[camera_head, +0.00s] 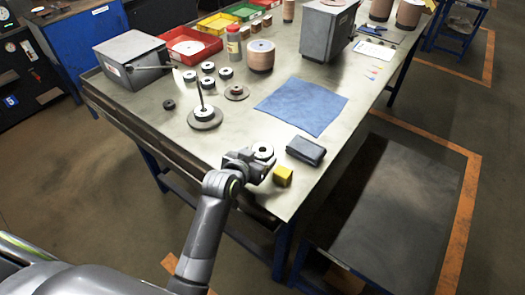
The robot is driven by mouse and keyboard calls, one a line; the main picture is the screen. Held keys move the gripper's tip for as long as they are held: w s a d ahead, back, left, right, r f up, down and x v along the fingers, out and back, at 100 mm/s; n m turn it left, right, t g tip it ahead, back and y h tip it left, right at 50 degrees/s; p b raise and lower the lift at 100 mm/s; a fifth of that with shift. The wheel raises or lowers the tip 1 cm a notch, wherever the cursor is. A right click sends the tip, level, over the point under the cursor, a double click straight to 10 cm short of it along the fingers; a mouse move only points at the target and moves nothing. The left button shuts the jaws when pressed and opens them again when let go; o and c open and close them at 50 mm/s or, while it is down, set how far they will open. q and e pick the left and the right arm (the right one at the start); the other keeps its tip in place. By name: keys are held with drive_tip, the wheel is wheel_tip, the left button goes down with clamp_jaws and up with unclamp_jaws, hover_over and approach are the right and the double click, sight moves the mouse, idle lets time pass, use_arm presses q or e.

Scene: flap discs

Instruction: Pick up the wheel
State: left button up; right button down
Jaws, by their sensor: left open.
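A small dark wheel with a pale top (263,151) lies near the front edge of the table. My left gripper (256,166) is at this wheel, with its open fingers low at the near side and partly covering it. I cannot tell whether the fingers touch it. Several similar wheels (208,82) stand in a group farther back, and a small dark one (169,104) lies to their left. A flat disc with a hub (237,92) lies right of the group. A larger disc with an upright rod (204,117) stands nearer. My right gripper is out of view.
A yellow block (283,176) and a dark case (306,150) sit close right of my left gripper. A blue cloth (302,105) lies behind them. Grey machine boxes (131,58), colored bins (193,45) and a canister (261,56) fill the back.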

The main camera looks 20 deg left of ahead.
use_arm(q)
drive_tip(key=shift+x, duration=1.25)
